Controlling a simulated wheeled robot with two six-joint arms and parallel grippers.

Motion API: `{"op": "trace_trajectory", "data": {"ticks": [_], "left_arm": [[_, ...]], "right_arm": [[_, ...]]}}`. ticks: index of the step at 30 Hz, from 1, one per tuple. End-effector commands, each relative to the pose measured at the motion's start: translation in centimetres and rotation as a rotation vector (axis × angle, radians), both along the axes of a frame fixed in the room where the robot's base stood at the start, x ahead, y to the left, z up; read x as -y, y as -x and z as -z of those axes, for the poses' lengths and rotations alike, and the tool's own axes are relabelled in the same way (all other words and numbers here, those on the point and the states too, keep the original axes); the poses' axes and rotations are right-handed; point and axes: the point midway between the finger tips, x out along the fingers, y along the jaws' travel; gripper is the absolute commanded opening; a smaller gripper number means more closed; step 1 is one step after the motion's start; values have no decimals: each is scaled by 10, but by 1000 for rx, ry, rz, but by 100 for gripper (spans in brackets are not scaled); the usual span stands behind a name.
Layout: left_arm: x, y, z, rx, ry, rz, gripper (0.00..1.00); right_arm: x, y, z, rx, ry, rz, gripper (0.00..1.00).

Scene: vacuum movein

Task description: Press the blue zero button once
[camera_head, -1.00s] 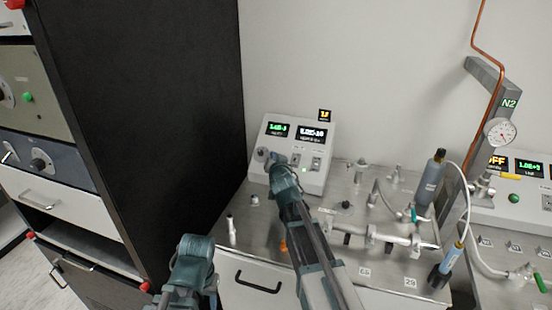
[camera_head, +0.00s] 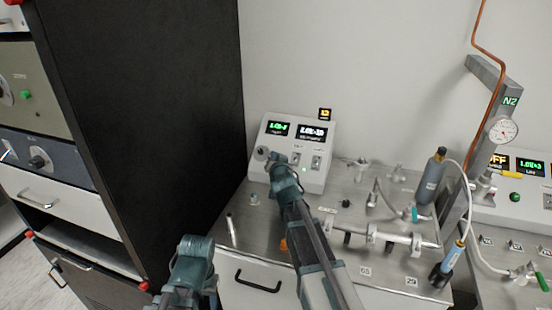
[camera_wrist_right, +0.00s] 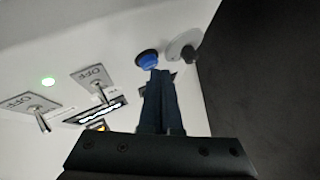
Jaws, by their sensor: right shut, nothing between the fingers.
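The blue button (camera_wrist_right: 147,59) shows in the right wrist view, on the white face of a control box (camera_head: 314,128). My right gripper (camera_wrist_right: 160,76) is shut and empty. Its fingertips are right beside the button's lower edge in that view; I cannot tell whether they touch it. In the head view my right gripper (camera_head: 275,161) is at the lower left of the control box front and hides the button.
Two toggle switches marked OFF (camera_wrist_right: 96,78) and a green light (camera_wrist_right: 48,81) are on the box face. A grey knob (camera_wrist_right: 185,47) sits close to the button. A dark cabinet (camera_head: 150,130) stands at the left. Metal pipework (camera_head: 375,236) lies on the bench at the right.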

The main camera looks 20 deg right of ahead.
Motion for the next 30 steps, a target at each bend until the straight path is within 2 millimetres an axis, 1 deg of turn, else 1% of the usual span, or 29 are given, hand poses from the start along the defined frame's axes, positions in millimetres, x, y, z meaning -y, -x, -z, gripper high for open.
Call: {"op": "trace_trajectory", "data": {"ticks": [11,30], "left_arm": [[0,0,0,0,0,0,50],[0,0,6,0,0,0,50]], "right_arm": [[0,0,0,0,-1,0,0],[3,-4,6,0,-1,0,0]]}}
